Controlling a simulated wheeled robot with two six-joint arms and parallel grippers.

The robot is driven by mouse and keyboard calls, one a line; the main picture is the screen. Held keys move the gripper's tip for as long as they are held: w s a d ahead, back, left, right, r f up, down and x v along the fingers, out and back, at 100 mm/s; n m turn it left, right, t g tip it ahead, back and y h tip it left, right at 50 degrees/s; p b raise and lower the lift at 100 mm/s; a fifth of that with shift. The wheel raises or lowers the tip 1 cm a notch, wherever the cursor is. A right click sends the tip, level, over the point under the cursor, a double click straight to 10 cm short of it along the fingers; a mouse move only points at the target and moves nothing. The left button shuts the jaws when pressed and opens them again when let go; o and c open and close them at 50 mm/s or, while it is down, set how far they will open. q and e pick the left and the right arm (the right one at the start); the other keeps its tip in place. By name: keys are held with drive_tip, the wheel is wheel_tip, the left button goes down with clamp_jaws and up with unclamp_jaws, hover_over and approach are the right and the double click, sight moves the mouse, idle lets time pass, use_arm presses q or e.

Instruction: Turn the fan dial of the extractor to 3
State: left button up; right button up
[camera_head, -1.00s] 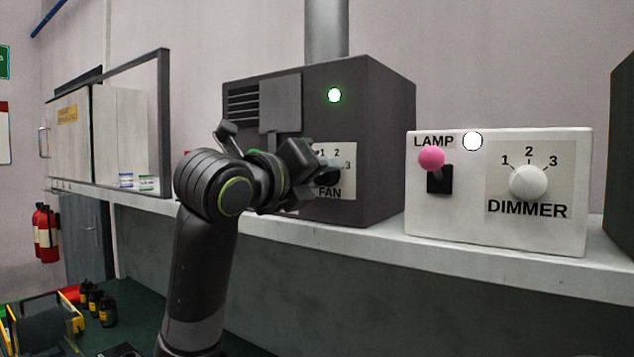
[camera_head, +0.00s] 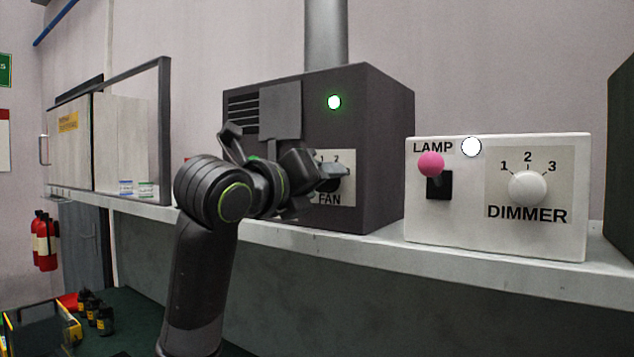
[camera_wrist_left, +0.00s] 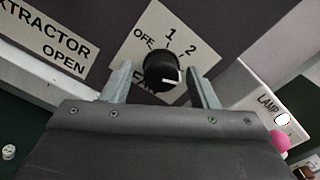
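The extractor (camera_head: 385,150) is a dark box on the shelf with a green lamp lit. Its fan dial (camera_wrist_left: 161,68) is a black round knob with a white mark at its lower right in the left wrist view. OFF, 1 and 2 show on its plate; the 3 is hidden behind a finger. My left gripper (camera_wrist_left: 163,88) is open, with one finger on each side of the knob and visible gaps to it. In the head view the left gripper (camera_head: 318,185) covers part of the dial plate (camera_head: 345,191). My right gripper is not in view.
A white box (camera_head: 460,220) with a pink-tipped lamp switch (camera_head: 431,165) and a dimmer dial (camera_head: 528,187) stands right of the extractor. The shelf edge (camera_head: 400,250) runs below both. A framed panel (camera_head: 164,130) stands at the left. Small dark bottles (camera_head: 103,320) are below.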

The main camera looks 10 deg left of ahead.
use_arm(q)
drive_tip(key=shift+r, duration=0.1)
drive_tip(key=b+v, duration=0.5)
drive_tip(key=v, duration=1.2)
drive_tip(key=shift+s+b, duration=0.25)
drive_tip(key=shift+b, duration=0.15)
drive_tip(key=shift+a, duration=0.1)
